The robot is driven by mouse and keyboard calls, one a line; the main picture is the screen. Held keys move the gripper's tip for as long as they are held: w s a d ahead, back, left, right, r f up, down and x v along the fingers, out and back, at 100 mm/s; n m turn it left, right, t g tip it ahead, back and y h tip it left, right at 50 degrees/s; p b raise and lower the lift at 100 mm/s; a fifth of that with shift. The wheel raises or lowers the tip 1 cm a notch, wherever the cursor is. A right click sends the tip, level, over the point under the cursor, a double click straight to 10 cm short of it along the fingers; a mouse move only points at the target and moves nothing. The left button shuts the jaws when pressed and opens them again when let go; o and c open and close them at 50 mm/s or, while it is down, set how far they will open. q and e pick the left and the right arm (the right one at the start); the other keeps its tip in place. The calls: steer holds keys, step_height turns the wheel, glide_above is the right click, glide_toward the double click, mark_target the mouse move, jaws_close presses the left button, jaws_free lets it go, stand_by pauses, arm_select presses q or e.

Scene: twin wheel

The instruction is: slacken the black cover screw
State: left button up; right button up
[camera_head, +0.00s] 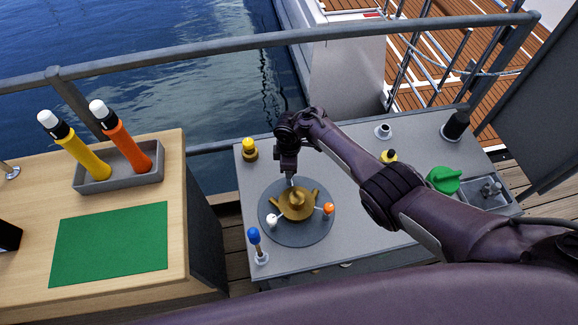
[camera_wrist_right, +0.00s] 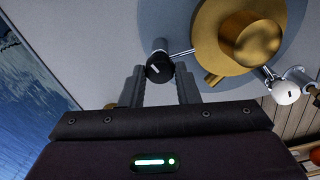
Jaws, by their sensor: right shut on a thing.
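The black cover screw (camera_wrist_right: 159,68) shows in the right wrist view as a round black knob with a white mark, on a thin metal rod beside the brass cover (camera_wrist_right: 250,38). My right gripper (camera_wrist_right: 161,72) has its two fingers on either side of this knob and is shut on it. In the head view my right gripper (camera_head: 289,174) reaches down at the far side of the brass cover (camera_head: 297,204) and hides the black screw. The cover sits on a dark grey disc (camera_head: 293,240). My left gripper is not in view.
A white knob (camera_head: 272,220) and an orange knob (camera_head: 328,208) flank the cover. A blue-topped post (camera_head: 255,238), a yellow knob (camera_head: 250,149) and a green piece (camera_head: 444,179) stand on the grey table (camera_head: 340,251). A rail (camera_head: 220,47) runs behind.

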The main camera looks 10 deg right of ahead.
steer(key=o, duration=1)
steer(key=shift+c, duration=0.2)
step_height(320, 180, up, 8)
steer(key=shift+f+p, duration=0.1)
steer(key=shift+p, duration=1.1)
